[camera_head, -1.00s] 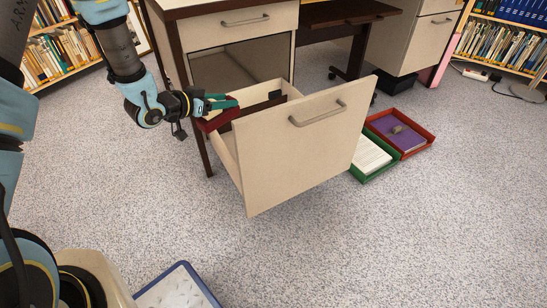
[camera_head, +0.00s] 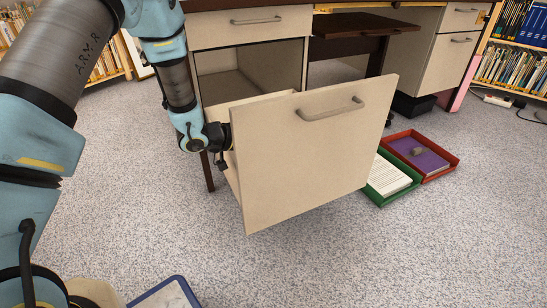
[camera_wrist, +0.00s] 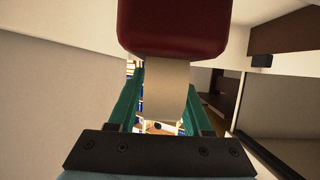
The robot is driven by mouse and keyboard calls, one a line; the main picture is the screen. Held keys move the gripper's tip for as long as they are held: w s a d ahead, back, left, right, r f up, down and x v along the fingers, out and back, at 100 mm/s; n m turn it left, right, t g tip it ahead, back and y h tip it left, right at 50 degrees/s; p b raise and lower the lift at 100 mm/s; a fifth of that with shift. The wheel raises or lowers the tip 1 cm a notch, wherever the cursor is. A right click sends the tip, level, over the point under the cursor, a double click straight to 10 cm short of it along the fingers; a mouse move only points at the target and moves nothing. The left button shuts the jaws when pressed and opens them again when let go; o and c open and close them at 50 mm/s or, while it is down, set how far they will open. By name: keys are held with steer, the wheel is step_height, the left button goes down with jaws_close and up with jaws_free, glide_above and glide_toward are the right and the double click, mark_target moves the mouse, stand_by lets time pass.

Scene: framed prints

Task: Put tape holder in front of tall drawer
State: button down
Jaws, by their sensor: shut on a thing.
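The tall drawer (camera_head: 300,160) is pulled out of the desk, its pale front panel facing me. In the head view my wrist is at the left side of this panel, and my fingers and what they hold are hidden behind it. In the wrist view the green fingers of my gripper (camera_wrist: 166,85) are shut on a dark red thing (camera_wrist: 172,30), which I take for the tape holder. A pale part shows just below it between the fingers. Pale panels surround the gripper in the wrist view. I cannot tell whether the held thing touches the drawer.
The drawer front's handle (camera_head: 330,110) sticks out towards me. A green tray (camera_head: 385,188) with papers and a red tray (camera_head: 448,164) with a purple item stand on the floor at right. A blue-edged item (camera_head: 180,285) lies at the bottom. The speckled floor before the drawer is clear.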

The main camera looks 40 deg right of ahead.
steer(key=shift+f+b, duration=0.7)
steer(key=shift+f, duration=1.05)
steer(key=shift+f, duration=0.5)
steer(key=shift+f, duration=0.1)
steer(key=shift+c, duration=1.6)
jaws_free()
